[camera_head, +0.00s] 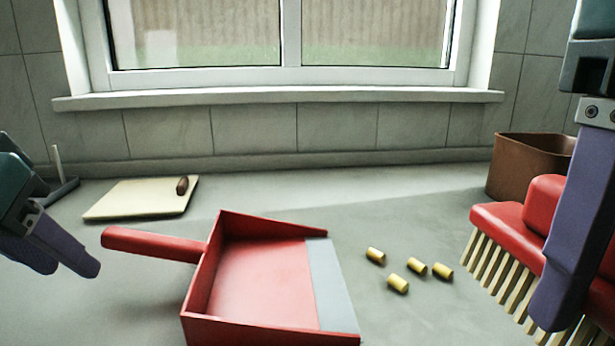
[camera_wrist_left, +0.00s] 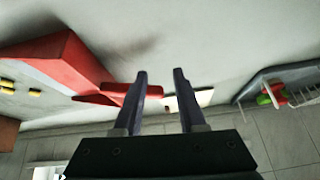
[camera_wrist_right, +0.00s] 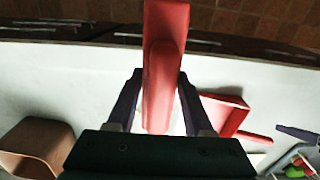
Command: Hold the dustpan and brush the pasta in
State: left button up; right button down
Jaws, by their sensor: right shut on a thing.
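The red dustpan (camera_head: 265,275) lies on the counter with its grey lip to the right and its handle (camera_head: 155,243) to the left. Several yellow pasta pieces (camera_head: 416,266) lie on the counter just right of the lip. My left gripper (camera_head: 72,262) is open and empty, left of the dustpan handle; its parted fingers show in the left wrist view (camera_wrist_left: 160,85). My right gripper (camera_wrist_right: 160,85) is shut on the red brush, whose head with pale bristles (camera_head: 490,262) hangs right of the pasta. Whether the bristles touch the counter is unclear.
A cream board (camera_head: 135,199) with a small brown item (camera_head: 182,185) lies at the back left. A brown bin (camera_head: 525,165) stands at the back right. A rack with a green item (camera_wrist_left: 268,97) shows in the left wrist view. The counter behind the pasta is clear.

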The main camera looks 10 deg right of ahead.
pick_arm(q)
jog(key=g, duration=0.2)
send_near(198, 268)
jog(key=r, duration=0.1)
jog(key=shift+n, duration=0.4)
jog(key=x, duration=1.1)
jog(key=shift+s+f, duration=0.1)
jog(key=shift+f, duration=0.1)
grip_shut()
